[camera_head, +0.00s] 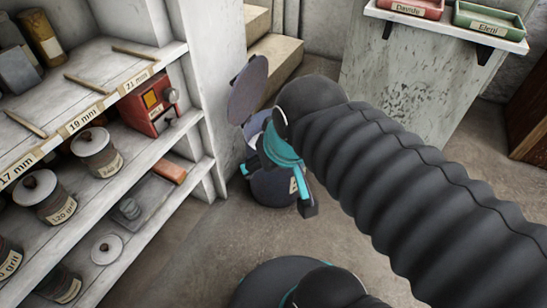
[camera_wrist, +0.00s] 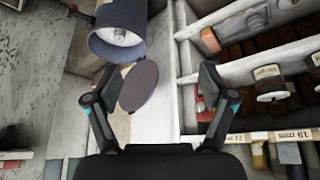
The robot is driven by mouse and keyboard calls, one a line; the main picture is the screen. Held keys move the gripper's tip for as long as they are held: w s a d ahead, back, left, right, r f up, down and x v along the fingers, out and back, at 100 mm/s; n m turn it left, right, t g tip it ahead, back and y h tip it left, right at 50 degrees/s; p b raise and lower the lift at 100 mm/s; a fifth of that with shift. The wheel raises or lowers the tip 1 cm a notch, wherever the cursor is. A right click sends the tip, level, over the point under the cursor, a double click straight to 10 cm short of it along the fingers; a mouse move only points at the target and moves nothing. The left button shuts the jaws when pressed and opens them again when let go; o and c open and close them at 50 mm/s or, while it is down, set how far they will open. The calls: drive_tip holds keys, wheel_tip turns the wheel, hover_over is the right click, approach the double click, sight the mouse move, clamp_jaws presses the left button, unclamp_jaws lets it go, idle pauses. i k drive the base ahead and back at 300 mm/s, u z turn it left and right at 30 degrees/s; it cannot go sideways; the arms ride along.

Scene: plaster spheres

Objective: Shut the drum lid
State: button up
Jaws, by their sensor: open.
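The drum (camera_head: 270,193) is a dark blue-grey cylinder on the floor at the end of the shelves. Its lid (camera_head: 248,90) is a round dark disc, raised open at the drum's back left edge. In the wrist view the drum's open mouth (camera_wrist: 118,38) shows a pale inside, and the lid (camera_wrist: 139,87) shows edge-near below it. My gripper (camera_head: 277,187) is in front of the drum and hides part of it. In the wrist view my gripper (camera_wrist: 160,82) is open, with the lid in the gap between the fingers, closer to the left finger. Contact cannot be told.
White shelves (camera_head: 130,85) on the left hold labelled jars, a red box (camera_head: 152,100) and loose sticks. A wall ledge (camera_head: 450,25) at upper right carries a red tray (camera_head: 412,8) and a green tray (camera_head: 490,18). Stone blocks (camera_head: 272,55) stand behind the lid. The floor in front is open.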

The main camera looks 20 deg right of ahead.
sight(248, 87)
drive_tip(key=z, duration=0.4)
drive_tip(key=k, duration=0.5)
drive_tip(key=z, duration=0.95)
drive_tip(key=i, duration=0.65)
drive_tip(key=u, duration=0.8)
drive_tip(key=i, duration=0.55)
drive_tip(key=u, duration=0.6)
